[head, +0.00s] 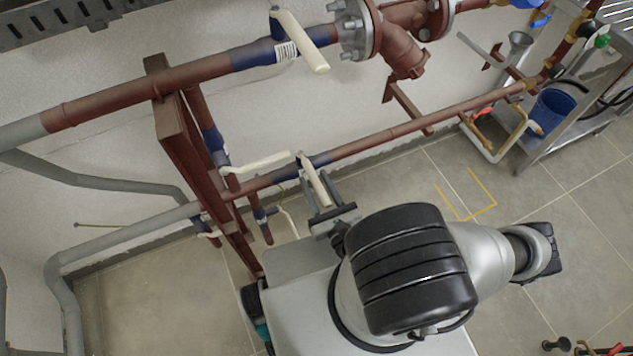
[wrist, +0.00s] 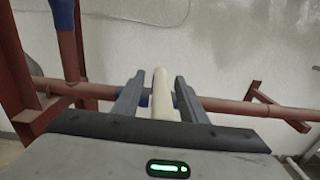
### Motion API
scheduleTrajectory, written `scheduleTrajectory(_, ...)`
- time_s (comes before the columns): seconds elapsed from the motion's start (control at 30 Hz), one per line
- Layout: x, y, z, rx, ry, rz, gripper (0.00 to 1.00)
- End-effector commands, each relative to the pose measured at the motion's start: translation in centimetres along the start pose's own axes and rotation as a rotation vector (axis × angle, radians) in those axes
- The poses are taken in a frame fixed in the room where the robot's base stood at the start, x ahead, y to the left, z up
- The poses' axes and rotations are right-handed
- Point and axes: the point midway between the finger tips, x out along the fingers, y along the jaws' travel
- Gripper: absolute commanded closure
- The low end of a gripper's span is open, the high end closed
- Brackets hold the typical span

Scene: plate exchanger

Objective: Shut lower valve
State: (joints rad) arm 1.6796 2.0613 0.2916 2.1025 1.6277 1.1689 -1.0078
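The lower valve is a blue section (head: 321,160) on the lower red pipe. Its cream lever (head: 313,179) sticks out across the pipe, towards me. My gripper (head: 325,200) is at the free end of this lever, with a finger on each side of it. In the wrist view the lever (wrist: 162,97) stands between the two grey fingers of my gripper (wrist: 160,100). The blue valve body is mostly hidden behind the lever and fingers there.
A cream lever (head: 256,163) on the vertical pipe lies close to the left of the lower valve. The upper pipe carries another cream lever (head: 302,42). A red steel post (head: 190,160) stands at left. A blue bucket (head: 551,111) is at right. The floor at right is mostly clear.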

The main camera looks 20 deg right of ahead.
Motion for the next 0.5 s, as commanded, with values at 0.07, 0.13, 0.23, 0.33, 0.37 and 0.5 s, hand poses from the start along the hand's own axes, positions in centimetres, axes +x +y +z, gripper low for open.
scheduleTrajectory(0.07,0.0,0.0,0.0,-0.001,-0.001,0.000,0.62)
scheduleTrajectory(0.13,0.0,0.0,0.1,-0.001,-0.001,0.000,0.62)
scheduleTrajectory(0.23,0.1,-0.1,0.5,-0.002,-0.002,0.001,0.62)
scheduleTrajectory(0.33,0.1,0.0,1.9,-0.001,-0.003,0.001,0.62)
scheduleTrajectory(0.37,0.1,-0.1,2.4,0.000,-0.002,0.001,0.62)
scheduleTrajectory(0.5,0.0,0.0,5.3,0.000,-0.002,0.002,0.62)
